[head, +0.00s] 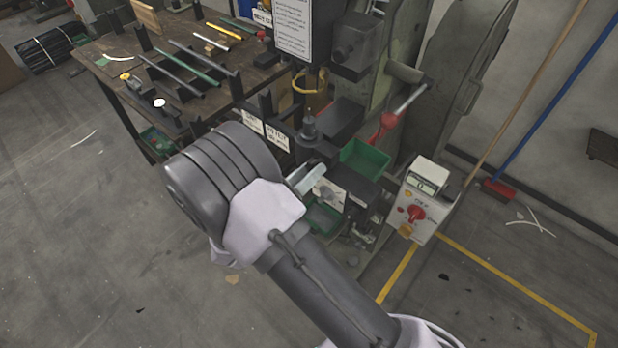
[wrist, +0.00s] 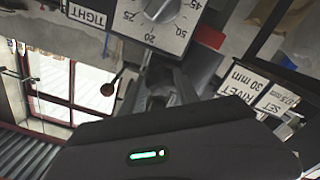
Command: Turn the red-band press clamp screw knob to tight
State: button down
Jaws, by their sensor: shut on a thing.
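My gripper (head: 311,180) reaches from the left to the front of the press, beside the white dial plate (head: 329,193). In the wrist view the gripper fingers (wrist: 168,85) are shut just below the dial plate (wrist: 160,22), which appears upside down. The clamp screw knob is mostly hidden between the fingers and behind the gripper body, so its turn angle cannot be read. A TIGHT label (wrist: 88,14) shows beside the dial. The press has a lever with a red part (head: 386,122).
A white control box (head: 424,190) with a red switch stands right of the press. A green bin (head: 364,158) sits on the press. A workbench (head: 105,68) with rods is at the back left. Hanging labels (wrist: 254,84) are near the gripper. Floor at the left is free.

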jog(key=shift+m+b, duration=0.7)
jog(key=shift+m, duration=1.1)
jog(key=c, duration=0.9)
grip_release()
jog(key=p+v, duration=0.4)
jog(key=v, duration=1.3)
jog(key=shift+s+a, duration=0.2)
